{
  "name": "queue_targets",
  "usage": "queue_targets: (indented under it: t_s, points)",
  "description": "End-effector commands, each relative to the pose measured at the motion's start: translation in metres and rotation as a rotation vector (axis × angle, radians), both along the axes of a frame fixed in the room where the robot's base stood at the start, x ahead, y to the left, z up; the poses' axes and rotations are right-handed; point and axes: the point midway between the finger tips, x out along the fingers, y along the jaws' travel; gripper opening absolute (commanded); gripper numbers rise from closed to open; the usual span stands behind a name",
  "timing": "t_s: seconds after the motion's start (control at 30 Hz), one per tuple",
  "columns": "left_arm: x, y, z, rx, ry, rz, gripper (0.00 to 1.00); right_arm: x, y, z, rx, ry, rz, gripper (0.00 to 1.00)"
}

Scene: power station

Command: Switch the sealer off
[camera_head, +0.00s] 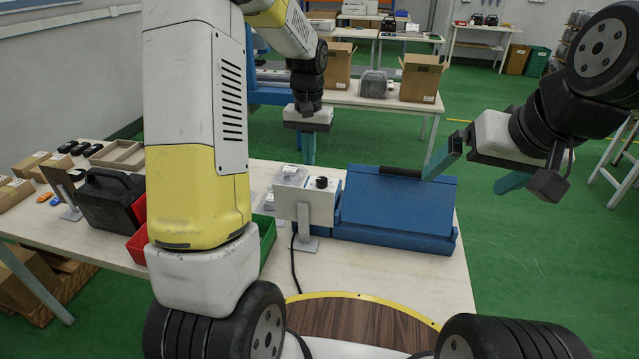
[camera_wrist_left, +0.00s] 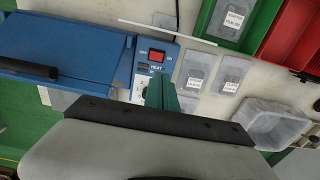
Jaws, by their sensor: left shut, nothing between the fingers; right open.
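The sealer is a blue machine (camera_head: 395,210) on the table, with a black lid handle (camera_head: 402,172). In the left wrist view, the control panel has a red switch (camera_wrist_left: 156,56) above a HEAT label; the dial (camera_wrist_left: 141,88) is partly hidden by my fingers. My left gripper (camera_head: 308,160) is shut and empty, pointing down at the control box's far side. Its fingertips (camera_wrist_left: 162,82) appear just below the switch; contact is unclear. My right gripper (camera_head: 465,181) is open and empty, near the handle's right end.
A red bin (camera_head: 137,246) and a green bin (camera_head: 268,238) sit left of the sealer, partly hidden by my left arm. A black case (camera_head: 107,205) stands farther left. A clear tray (camera_wrist_left: 280,122) shows in the wrist view. The table front (camera_head: 400,280) is clear.

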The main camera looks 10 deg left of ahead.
Motion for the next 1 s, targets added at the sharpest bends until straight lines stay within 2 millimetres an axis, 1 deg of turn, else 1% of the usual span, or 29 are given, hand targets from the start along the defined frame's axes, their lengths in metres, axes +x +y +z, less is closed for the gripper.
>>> queue_targets:
  t_s: [0.23, 0.37, 0.47, 0.8, 0.9, 1.0]
  points:
    - [0.0, 0.0, -0.001, 0.0, 0.0, 0.0, 0.0, 0.0, 0.0, 0.0, 0.0, 0.0, 0.0, 1.0]
    - [-0.001, 0.0, -0.011, 0.0, 0.003, 0.0, 0.0, 0.0, 0.0, 0.0, 0.0, 0.0, 0.0, 1.0]
    - [-0.002, 0.0, -0.027, -0.001, 0.005, 0.0, 0.0, 0.0, 0.0, 0.0, 0.0, 0.0, 0.0, 1.0]
    - [-0.002, 0.0, -0.099, 0.0, 0.004, -0.001, 0.0, 0.0, 0.0, 0.0, 0.0, 0.0, 0.0, 1.0]
    - [-0.001, 0.0, -0.115, -0.001, 0.004, 0.0, 0.0, 0.0, 0.0, 0.0, 0.0, 0.0, 0.0, 1.0]
    - [-0.001, 0.0, -0.128, -0.001, 0.003, 0.0, 0.0, 0.0, 0.0, 0.0, 0.0, 0.0, 0.0, 1.0]
